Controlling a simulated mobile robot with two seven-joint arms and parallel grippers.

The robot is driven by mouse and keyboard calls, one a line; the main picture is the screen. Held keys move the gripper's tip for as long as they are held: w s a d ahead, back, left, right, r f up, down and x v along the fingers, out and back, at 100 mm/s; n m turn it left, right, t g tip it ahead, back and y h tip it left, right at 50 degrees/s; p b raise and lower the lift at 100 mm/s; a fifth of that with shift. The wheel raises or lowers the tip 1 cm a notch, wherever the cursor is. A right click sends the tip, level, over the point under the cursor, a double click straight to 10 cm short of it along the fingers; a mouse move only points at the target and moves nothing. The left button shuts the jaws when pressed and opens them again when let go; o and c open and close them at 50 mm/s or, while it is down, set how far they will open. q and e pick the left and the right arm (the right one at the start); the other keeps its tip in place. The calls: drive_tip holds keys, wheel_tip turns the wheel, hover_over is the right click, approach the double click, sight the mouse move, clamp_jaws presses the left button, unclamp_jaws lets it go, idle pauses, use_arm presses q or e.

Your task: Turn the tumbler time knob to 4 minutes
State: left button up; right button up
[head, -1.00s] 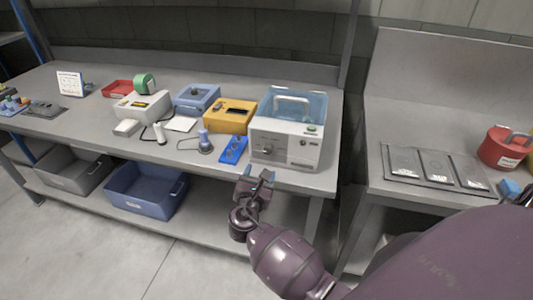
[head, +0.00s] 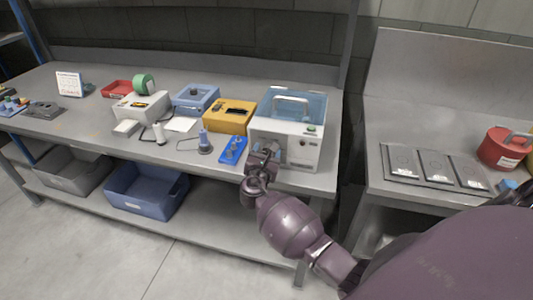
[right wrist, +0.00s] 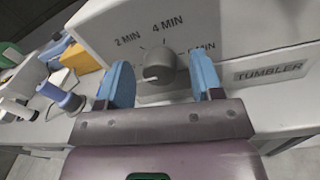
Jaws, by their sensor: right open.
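The tumbler (head: 308,152) is a white box with a clear blue lid, at the right end of the long bench. In the right wrist view its grey time knob (right wrist: 160,64) sits on the front panel, below the 4 MIN label (right wrist: 168,23). The 2 MIN label is left of it and a partly hidden label is right. The knob's white pointer mark points to the left, slightly downward. My right gripper (head: 266,152) is at the panel, with its blue fingers (right wrist: 163,78) open on either side of the knob, gaps showing. My left gripper is not in view.
A blue tray with small parts (head: 233,150) lies just left of the tumbler, with a yellow box (head: 229,115) behind it. A blue-grey spool-like tool (head: 205,143) stands farther left. Right of a gap, another bench holds flat panels (head: 434,166) and a red pot (head: 503,148).

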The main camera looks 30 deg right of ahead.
drive_tip(key=shift+c, duration=0.3)
drive_tip(key=c, duration=0.9)
drive_tip(key=shift+o, duration=0.2)
drive_tip(key=shift+f, duration=0.1)
